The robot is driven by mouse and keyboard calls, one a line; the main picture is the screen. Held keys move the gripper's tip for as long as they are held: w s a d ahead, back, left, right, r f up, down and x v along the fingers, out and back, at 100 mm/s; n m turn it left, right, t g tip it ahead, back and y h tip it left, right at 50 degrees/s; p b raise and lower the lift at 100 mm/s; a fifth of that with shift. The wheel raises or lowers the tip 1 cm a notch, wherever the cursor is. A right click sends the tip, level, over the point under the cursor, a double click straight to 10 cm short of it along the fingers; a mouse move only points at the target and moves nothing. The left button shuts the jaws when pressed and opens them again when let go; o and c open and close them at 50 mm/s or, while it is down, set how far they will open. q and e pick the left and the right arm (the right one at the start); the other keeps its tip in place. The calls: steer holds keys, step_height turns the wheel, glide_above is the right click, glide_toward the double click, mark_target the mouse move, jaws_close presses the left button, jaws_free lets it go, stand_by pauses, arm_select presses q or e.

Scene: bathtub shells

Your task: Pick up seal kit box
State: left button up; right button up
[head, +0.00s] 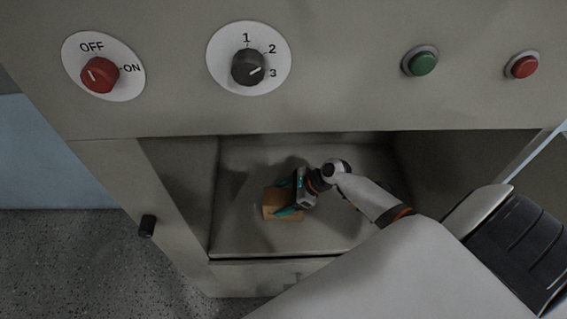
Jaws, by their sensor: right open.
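The seal kit box (270,200), a small orange-brown box, sits on the shelf floor inside an open compartment of the grey cabinet. My right gripper (283,197) reaches in from the right, and its teal fingers are open at the box, one near its upper side and one across its lower front. The gripper body hides the box's right part. I cannot tell whether the fingers touch it. My left gripper is not in view.
The compartment floor (240,238) is bare around the box, with side walls and a front lip close by. Above is a panel with a red OFF/ON knob (99,75), a dark selector knob (248,67), a green button (422,63) and a red button (523,67).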

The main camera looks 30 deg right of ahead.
steer(key=c, duration=1.3)
